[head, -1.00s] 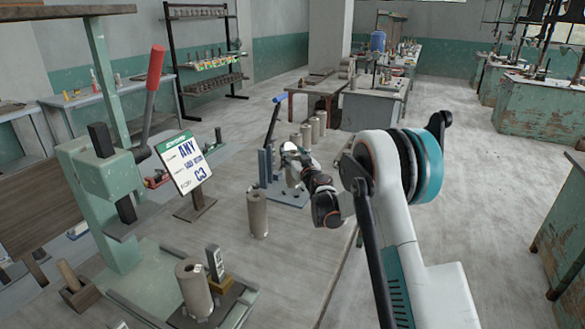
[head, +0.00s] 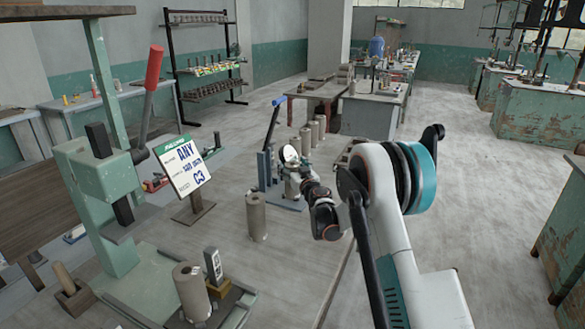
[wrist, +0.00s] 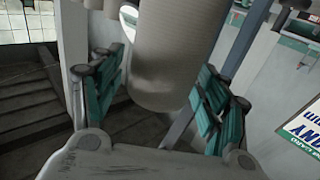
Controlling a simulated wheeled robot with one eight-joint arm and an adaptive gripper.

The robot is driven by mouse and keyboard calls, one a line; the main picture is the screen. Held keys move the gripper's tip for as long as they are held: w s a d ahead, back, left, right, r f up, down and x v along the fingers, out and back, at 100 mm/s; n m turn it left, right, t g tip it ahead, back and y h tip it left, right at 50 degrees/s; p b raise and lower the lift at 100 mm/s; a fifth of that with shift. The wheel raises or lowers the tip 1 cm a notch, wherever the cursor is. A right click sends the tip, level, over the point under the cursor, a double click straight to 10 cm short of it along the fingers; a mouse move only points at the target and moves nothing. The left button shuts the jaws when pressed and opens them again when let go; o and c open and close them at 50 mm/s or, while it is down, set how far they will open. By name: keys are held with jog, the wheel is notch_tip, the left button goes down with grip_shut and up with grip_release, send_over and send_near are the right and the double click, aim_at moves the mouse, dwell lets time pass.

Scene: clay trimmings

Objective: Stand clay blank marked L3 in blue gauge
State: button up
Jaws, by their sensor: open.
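My gripper (head: 293,170) is at the blue gauge (head: 287,205), which has a flat base, an upright and a blue-tipped lever. In the wrist view the gripper (wrist: 160,88) is open, its green-padded fingers on either side of a grey-beige clay cylinder (wrist: 165,45). I cannot tell whether the fingers touch it, or whether it stands in the gauge. Another clay cylinder (head: 256,216) stands on the floor-coloured surface in front of the gauge. Several more (head: 314,132) stand in a row behind it. No L3 mark is legible on any cylinder.
A green press (head: 95,190) with a red-tipped lever stands at the left, a clay cylinder (head: 190,290) on its base. A sign (head: 182,166) reading "ANY" and "C3" stands between press and gauge. Benches (head: 375,110) are farther back.

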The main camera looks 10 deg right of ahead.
jog(key=shift+r, duration=0.2)
jog(key=s+d+p, duration=0.2)
jog(key=s+p, duration=0.1)
jog(key=s, duration=0.9)
jog(key=s+d+r+m+h, duration=0.2)
jog(key=s+r, duration=0.1)
jog(key=r, duration=0.4)
jog(key=s+d+r+m+h, duration=0.1)
jog(key=s+d+r+h, duration=0.15)
jog(key=r, duration=0.45)
jog(key=s+d+r+m+g+h, duration=0.25)
jog(key=s+r, duration=0.25)
jog(key=s, duration=0.5)
jog(key=s+a+f+n+g+y, duration=0.1)
jog(key=s+a+f+g, duration=0.1)
jog(key=s, duration=0.9)
jog(key=s+a+f+n+g+y, duration=0.1)
jog(key=s+a+f+g, duration=0.2)
jog(key=s, duration=0.8)
jog(key=s+a+f+n+g+y, duration=0.1)
jog(key=s+a+f+g+y, duration=0.1)
jog(key=s, duration=0.9)
notch_tip(320, 180, down, 3)
jog(key=shift+a+f+n+g, duration=0.1)
jog(key=shift+a+n+g, duration=0.25)
jog(key=shift+a+g, duration=0.5)
